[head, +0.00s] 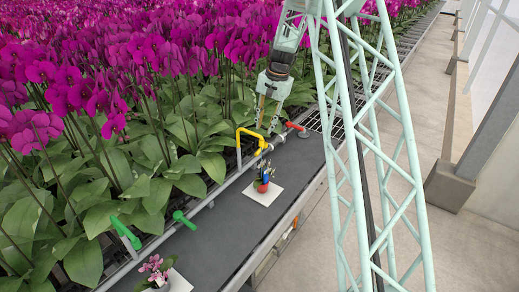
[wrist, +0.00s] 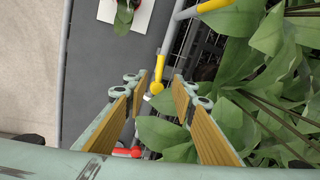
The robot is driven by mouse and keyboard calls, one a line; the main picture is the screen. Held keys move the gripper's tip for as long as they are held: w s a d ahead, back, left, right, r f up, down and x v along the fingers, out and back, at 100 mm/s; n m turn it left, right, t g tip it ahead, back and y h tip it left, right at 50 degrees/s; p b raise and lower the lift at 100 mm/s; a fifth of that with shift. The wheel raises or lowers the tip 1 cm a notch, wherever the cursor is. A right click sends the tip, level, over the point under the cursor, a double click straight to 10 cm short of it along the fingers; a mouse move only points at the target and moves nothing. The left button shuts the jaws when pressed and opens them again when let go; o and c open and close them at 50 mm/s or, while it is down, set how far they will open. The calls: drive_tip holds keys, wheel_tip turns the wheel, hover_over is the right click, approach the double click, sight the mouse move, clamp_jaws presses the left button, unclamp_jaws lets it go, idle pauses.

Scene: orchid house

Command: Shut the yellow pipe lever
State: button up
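The yellow pipe lever (head: 250,137) is a bent yellow handle on the grey pipe along the bench's plant-side edge, in the middle of the head view. In the wrist view its bright yellow rounded part (wrist: 157,87) shows between my fingers, with another yellow piece (wrist: 213,5) at the top edge. My gripper (head: 266,122) hangs just above and beside the lever, pointing down. Its two fingers with tan pads are open and spread apart in the wrist view (wrist: 160,92). Nothing is held, and I cannot tell whether a finger touches the lever.
A red lever (head: 298,129) is close on the right; it also shows in the wrist view (wrist: 127,152). Two green levers (head: 125,232) (head: 184,218) are farther left along the pipe. A potted plant (head: 263,182) stands on a white square. Dense orchids (head: 130,60) crowd the pipe's other side.

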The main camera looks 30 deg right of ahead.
sight(259, 150)
drive_tip(key=shift+f, duration=0.15)
drive_tip(key=shift+w+a+f+b, duration=0.25)
drive_tip(key=shift+w+f+b, duration=0.1)
drive_tip(key=shift+f, duration=1.85)
drive_tip(key=shift+w+a+f+b, duration=0.2)
drive_tip(key=shift+w+a+f, duration=0.15)
drive_tip(key=shift+f, duration=1.85)
drive_tip(key=shift+w+a+f+b, duration=0.2)
drive_tip(key=shift+w+f+b, duration=0.15)
drive_tip(key=shift+f, duration=1.85)
drive_tip(key=shift+c, duration=0.5)
clamp_jaws()
